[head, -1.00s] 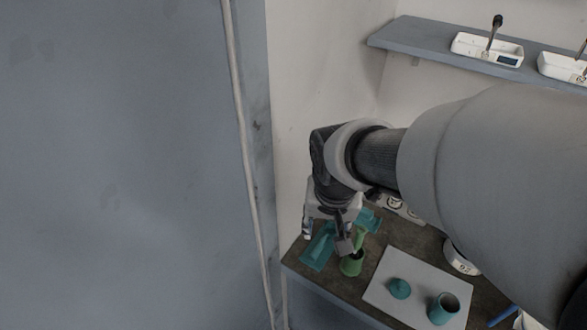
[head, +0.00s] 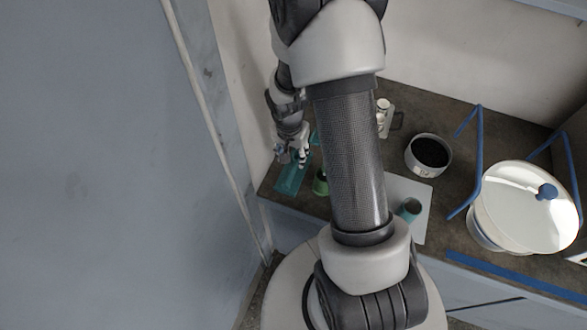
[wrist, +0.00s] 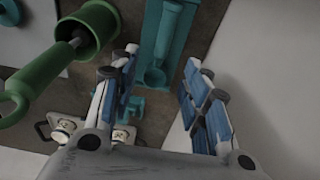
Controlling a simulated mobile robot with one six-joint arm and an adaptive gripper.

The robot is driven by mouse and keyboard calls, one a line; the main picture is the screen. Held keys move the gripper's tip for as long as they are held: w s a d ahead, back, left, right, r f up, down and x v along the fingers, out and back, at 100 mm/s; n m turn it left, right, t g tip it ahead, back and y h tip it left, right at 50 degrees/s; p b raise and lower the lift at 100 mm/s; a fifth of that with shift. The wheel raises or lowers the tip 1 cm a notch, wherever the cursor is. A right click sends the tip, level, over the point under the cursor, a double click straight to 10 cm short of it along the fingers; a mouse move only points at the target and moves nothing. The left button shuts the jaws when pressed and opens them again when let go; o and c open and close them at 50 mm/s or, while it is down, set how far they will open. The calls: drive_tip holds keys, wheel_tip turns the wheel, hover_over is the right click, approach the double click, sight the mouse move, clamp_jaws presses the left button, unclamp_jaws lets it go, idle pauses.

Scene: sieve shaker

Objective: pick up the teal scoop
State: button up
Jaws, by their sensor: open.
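In the wrist view, the teal scoop (wrist: 157,72) lies lengthwise on a flat teal holder (wrist: 183,38), its rounded end toward my gripper. My gripper (wrist: 163,63) is open, with blue-padded fingers on either side of the scoop in the picture. Nothing is held, and I cannot tell how far the fingertips are above it. In the head view, my gripper (head: 293,156) is over the teal holder (head: 291,181) at the bench's left end; the scoop cannot be made out there.
A green cup with a handle (wrist: 75,45) stands close left of the fingers in the wrist view. A pale mat (head: 423,192) with a teal cup (head: 409,209), a dark-filled bowl (head: 428,154) and a large lidded pan (head: 520,205) are to the right.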

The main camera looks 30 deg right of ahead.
sight(293, 167)
drive_tip(key=f+b, duration=0.1)
drive_tip(key=f, duration=0.2)
drive_tip(key=f+b, duration=0.1)
drive_tip(key=f, duration=0.2)
drive_tip(key=w+d+f+b, duration=0.1)
drive_tip(key=f, duration=0.2)
drive_tip(key=shift+w+f, duration=0.1)
drive_tip(key=shift+f, duration=0.15)
drive_tip(key=shift+r, duration=0.1)
drive_tip(key=shift+c, duration=0.6)
clamp_jaws()
